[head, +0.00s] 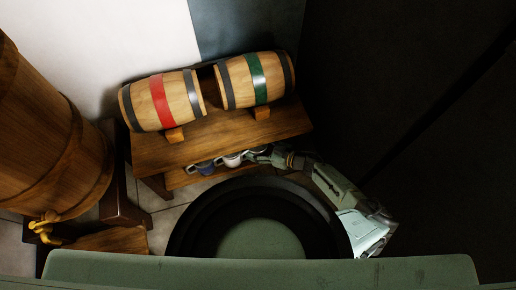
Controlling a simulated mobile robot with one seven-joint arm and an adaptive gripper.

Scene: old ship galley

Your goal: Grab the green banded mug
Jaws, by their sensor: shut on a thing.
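My gripper (266,155) reaches in from the right to the low shelf under the wooden bench. It is shut on a small pale mug (257,149) at the right end of a row of mugs. This mug is mostly hidden by the gripper and the bench edge. Its place fits the green banded mug, but its band is too small and dark to make out. To its left stand a white mug (232,160) and a bluish mug (205,168), both partly under the bench top.
The wooden bench (220,136) carries a red-banded barrel (160,100) and a green-banded barrel (257,79). A big wooden cask (50,140) with a brass tap (45,228) stands at the left. A dark wall (420,90) closes the right side. Some tiled floor (170,215) is free in front.

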